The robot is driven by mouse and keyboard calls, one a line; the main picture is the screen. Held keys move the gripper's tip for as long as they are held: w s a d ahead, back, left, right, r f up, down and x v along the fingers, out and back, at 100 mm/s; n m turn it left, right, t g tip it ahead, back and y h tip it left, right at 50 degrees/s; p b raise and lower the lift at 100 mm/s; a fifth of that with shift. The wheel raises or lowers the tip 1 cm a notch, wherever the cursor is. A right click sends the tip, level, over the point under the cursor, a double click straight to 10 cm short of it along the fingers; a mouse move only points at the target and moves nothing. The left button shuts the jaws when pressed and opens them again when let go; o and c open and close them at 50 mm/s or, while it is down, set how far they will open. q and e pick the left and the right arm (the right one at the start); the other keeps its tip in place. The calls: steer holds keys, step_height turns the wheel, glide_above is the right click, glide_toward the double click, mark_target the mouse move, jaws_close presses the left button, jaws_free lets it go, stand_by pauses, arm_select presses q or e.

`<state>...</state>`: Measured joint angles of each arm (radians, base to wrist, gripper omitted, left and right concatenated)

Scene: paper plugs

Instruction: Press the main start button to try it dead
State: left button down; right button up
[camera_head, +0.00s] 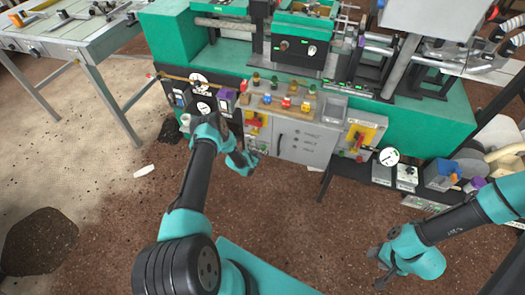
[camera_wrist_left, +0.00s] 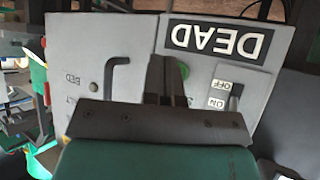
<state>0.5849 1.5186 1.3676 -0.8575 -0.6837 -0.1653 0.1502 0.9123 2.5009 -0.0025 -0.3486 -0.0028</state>
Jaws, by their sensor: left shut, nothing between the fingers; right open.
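In the left wrist view a grey panel (camera_wrist_left: 200,72) appears upside down, with a black label reading DEAD (camera_wrist_left: 215,40). A green round button (camera_wrist_left: 184,69) sits on the panel, partly hidden by my left gripper (camera_wrist_left: 166,62). The left fingers are shut and empty, with their tips just beside the button in the picture; I cannot tell whether they touch. In the head view my left gripper (camera_head: 251,158) is low at the front of the machine. The button cannot be made out there. My right gripper (camera_head: 378,270) is open and empty above the floor at lower right.
An OFF/ON lever switch (camera_wrist_left: 234,98) and a dark bent handle (camera_wrist_left: 112,72) flank the fingers. In the head view a grey cabinet (camera_head: 305,147), a yellow-backed red switch (camera_head: 362,136) and a dial gauge (camera_head: 389,156) line the machine front.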

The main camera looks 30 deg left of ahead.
arm_select(q)
steer(key=s, duration=0.3)
steer(key=shift+s+d, duration=0.2)
steer(key=shift+d, duration=0.1)
stand_by(0.7)
steer(key=s+d+r+n+g, duration=0.3)
steer(key=s+d+r+g, duration=0.1)
steer(key=s+d+r, duration=0.6)
steer(key=s+d+r+n+g, duration=0.1)
steer(key=s+d+r+g, duration=0.1)
steer(key=s+d+r, duration=0.2)
steer(key=s+d+r+n+g, duration=0.1)
steer(key=s+d+r+g, duration=0.2)
steer(key=s+r, duration=0.8)
steer(key=s+d, duration=0.1)
steer(key=s, duration=0.2)
steer(key=shift+s+d+r+n, duration=0.2)
steer(key=shift+s+r+n, duration=0.1)
steer(key=shift+n, duration=0.1)
steer(key=c, duration=1.8)
jaws_free()
